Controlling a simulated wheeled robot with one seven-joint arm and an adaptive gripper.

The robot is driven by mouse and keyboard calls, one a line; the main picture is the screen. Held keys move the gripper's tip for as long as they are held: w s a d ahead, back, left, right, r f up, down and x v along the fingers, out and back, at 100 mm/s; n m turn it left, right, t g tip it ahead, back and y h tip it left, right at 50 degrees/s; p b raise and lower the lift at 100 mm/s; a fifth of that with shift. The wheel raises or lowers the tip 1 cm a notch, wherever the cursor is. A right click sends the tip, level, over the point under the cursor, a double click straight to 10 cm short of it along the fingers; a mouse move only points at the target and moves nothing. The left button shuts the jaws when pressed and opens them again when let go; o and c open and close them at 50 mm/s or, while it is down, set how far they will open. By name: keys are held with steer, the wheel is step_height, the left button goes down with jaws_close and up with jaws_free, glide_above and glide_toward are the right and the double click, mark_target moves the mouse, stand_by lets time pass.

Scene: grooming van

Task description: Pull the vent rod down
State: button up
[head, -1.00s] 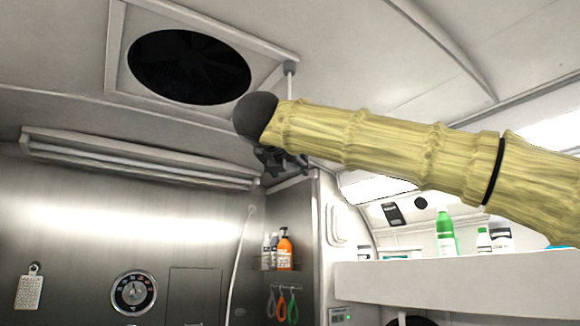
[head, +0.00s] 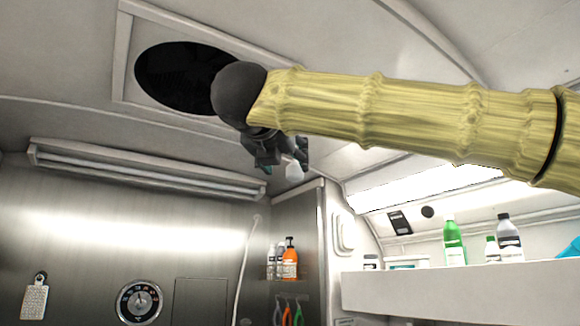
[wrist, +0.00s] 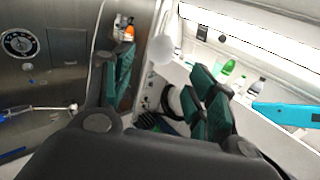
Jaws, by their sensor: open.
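The vent rod's pale rounded end (head: 294,172) shows just below my gripper (head: 280,162); the rest of the rod is hidden behind my arm. In the wrist view the same whitish knob (wrist: 161,50) appears between the two green-padded fingers of my gripper (wrist: 163,68), nearer the left finger. The fingers are apart, and I see no clear contact with the knob. The roof vent (head: 172,78), a dark round fan opening in a square white frame, is above and left, partly covered by my wrist.
A shelf (head: 450,288) with several bottles, one a green bottle (head: 453,242), runs along the right. An orange bottle (head: 290,262) stands in a wall rack below my gripper. A ceiling lamp (head: 145,170) is at the left. Space below my gripper looks clear.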

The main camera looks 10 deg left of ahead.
steer(key=shift+s, duration=1.05)
